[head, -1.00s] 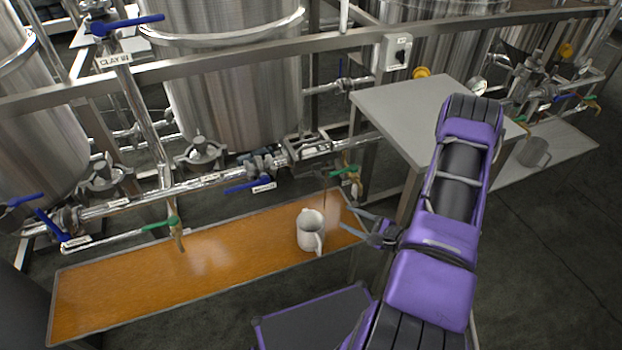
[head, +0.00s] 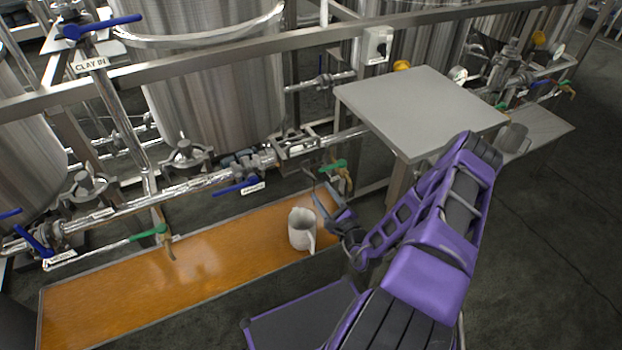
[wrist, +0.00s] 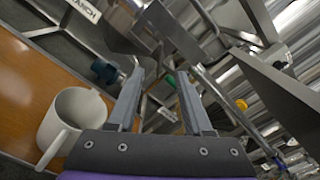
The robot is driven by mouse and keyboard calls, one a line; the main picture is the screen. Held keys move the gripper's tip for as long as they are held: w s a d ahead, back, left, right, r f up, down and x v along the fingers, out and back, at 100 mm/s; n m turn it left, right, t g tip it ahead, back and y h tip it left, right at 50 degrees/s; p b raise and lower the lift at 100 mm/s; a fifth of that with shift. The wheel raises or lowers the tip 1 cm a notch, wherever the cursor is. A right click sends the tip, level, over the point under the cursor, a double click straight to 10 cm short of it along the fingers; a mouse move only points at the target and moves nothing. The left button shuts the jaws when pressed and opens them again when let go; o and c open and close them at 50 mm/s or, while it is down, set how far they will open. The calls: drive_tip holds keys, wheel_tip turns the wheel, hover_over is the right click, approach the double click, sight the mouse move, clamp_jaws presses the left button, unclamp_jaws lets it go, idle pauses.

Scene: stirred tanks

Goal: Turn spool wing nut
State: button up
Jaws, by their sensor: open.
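My gripper (head: 324,200) is open and empty, beside the white mug and below the pipe line in the head view. Its two fingers also show apart in the wrist view (wrist: 160,75), pointing toward metal pipes and frame parts. A pipe section with clamp fittings (head: 297,146), which looks like the spool, sits on the pipe behind and above my gripper, left of the grey table. The wing nut itself is too small to pick out in either view. My gripper is apart from that section.
A white mug (head: 302,229) stands on the orange-brown tray (head: 110,290), close to my fingers. A green-handled tap (head: 333,167) is just above my gripper. A blue-handled valve (head: 237,187) is to the left. The grey table (head: 415,105) stands beyond my arm.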

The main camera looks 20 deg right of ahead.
sight(311, 177)
drive_tip(key=w, duration=0.8)
drive_tip(key=shift+a+b, duration=0.15)
drive_tip(key=shift+b, duration=0.2)
drive_tip(key=shift+c, duration=0.2)
drive_tip(key=shift+s, duration=0.1)
clamp_jaws()
